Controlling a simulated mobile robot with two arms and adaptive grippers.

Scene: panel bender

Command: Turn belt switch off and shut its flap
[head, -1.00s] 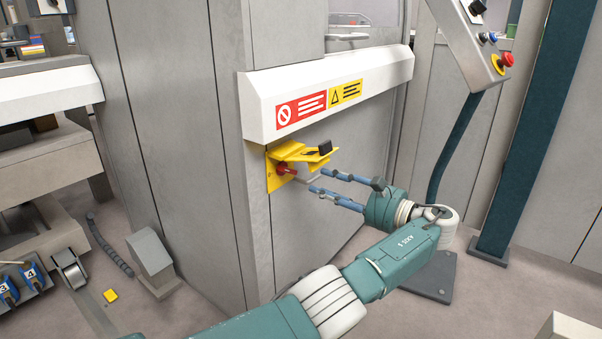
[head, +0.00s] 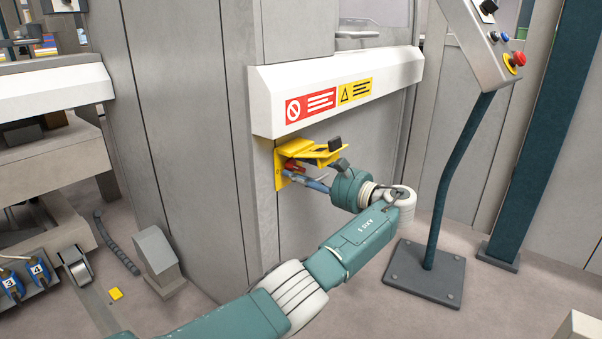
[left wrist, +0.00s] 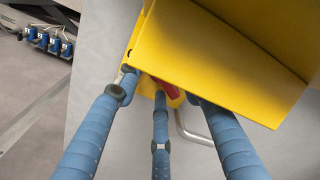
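The yellow flap (head: 298,152) is raised and juts out from the panel, with a black block (head: 335,144) at its outer end. It fills the upper right of the left wrist view (left wrist: 215,60). Under it, the red belt switch (head: 291,164) sits on a yellow plate (head: 279,171); a bit of the red shows between my fingers (left wrist: 168,88). My left gripper (head: 300,177) is under the flap with its blue fingers spread around the switch. Whether they touch it is hidden. The switch's exact angle is mostly hidden. My right gripper is not in view.
A white ledge (head: 390,84) with red and yellow labels overhangs just above the flap. A control box on a post (head: 464,170) stands to the right, its base plate (head: 425,270) on the floor.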

